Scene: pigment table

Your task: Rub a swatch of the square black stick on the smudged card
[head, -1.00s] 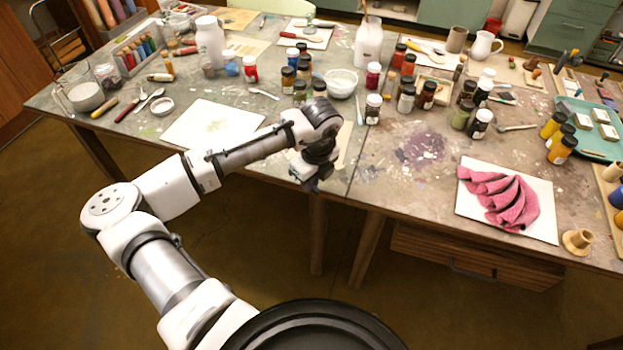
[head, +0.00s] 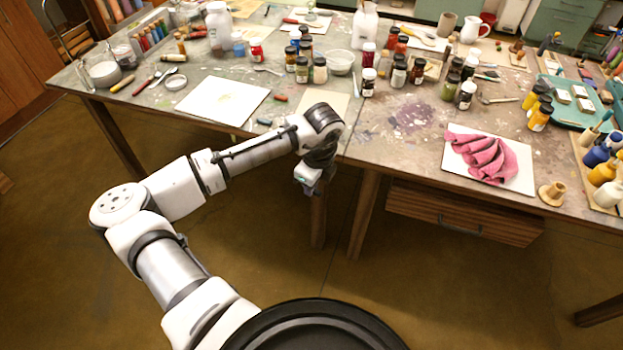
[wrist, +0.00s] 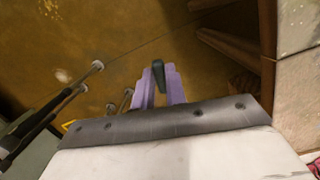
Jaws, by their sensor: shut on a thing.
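My gripper (head: 308,186) hangs in front of the table's front edge, over the floor. In the wrist view its purple fingers (wrist: 159,88) are shut on a dark, nearly black stick (wrist: 159,73). The stick points away from the camera; its cross-section is hard to tell. A white card (head: 222,100) with a faint yellowish smudge lies flat on the left part of the table, to the left of and beyond my gripper. The stick is apart from the card.
A tan sheet (head: 322,102) lies behind my wrist. A red stick (head: 281,98) and a dark teal piece (head: 264,122) lie beside the white card. Several jars (head: 303,70) stand farther back. A pink cloth (head: 482,153) lies on another card at right.

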